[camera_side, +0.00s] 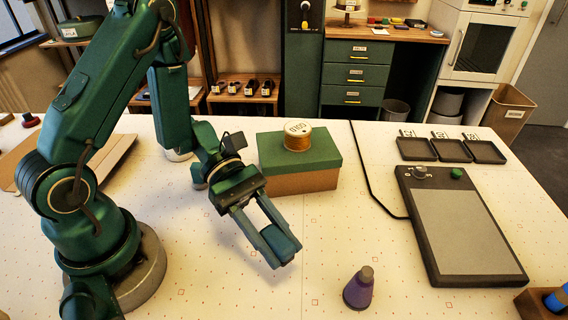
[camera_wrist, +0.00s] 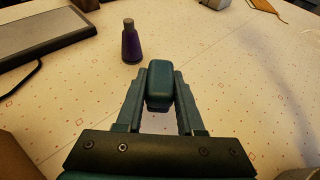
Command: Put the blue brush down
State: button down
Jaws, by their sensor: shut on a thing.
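My gripper (camera_side: 268,245) is shut on the blue brush (camera_side: 281,245), whose dark blue rounded block shows between the fingertips. In the wrist view the brush (camera_wrist: 159,84) sits between the two fingers of my gripper (camera_wrist: 160,95). The gripper is tilted down over the white dotted table (camera_side: 230,290). I cannot tell whether the brush touches the table. Its underside is hidden.
A purple bottle (camera_side: 358,290) stands to the right of my gripper. A green-lidded box (camera_side: 320,180) with a gold spool (camera_side: 297,138) on it stands behind. A grey-topped panel (camera_side: 460,230) and small black trays (camera_side: 451,150) lie at the right. The front middle of the table is clear.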

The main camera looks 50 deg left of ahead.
aim_at(279, 268)
jog(key=shift+d+f, duration=0.3)
jog(key=shift+f, duration=1.9)
jog(key=c, duration=0.5)
grip_release()
